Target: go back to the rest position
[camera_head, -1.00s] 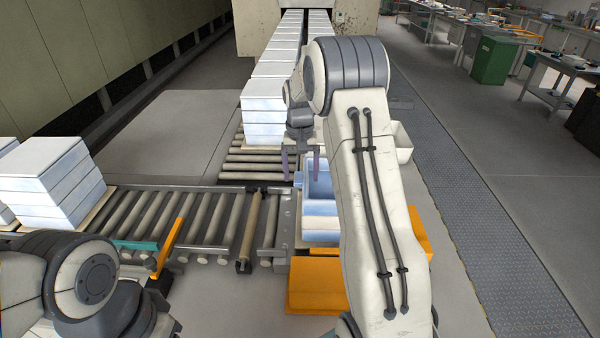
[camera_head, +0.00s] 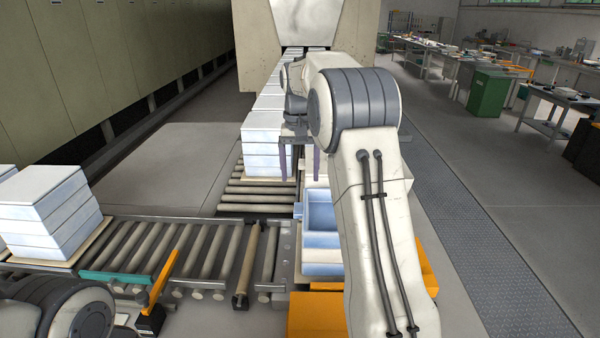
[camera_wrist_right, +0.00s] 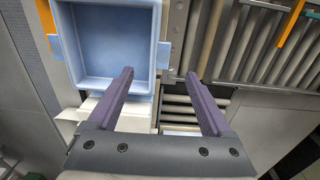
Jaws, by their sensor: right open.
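My right gripper (camera_head: 299,163) is raised above the roller conveyor, beside the near stack of white and pale blue boxes in the head view. In the right wrist view its two purple fingers (camera_wrist_right: 160,100) are spread apart with nothing between them. A light blue open tray (camera_wrist_right: 110,40) lies below and beyond the fingers, and it looks empty. The same blue trays (camera_head: 321,232) show in the head view, partly hidden by my right arm. Only a joint of my left arm shows at the bottom left; the left gripper is out of view.
A long row of stacked boxes (camera_head: 264,140) runs to the furnace mouth. Another stack (camera_head: 45,215) stands on the roller conveyor (camera_head: 195,250) at left. An orange platform (camera_head: 317,312) is below the trays. A grey floor strip (camera_head: 450,200) at right is clear.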

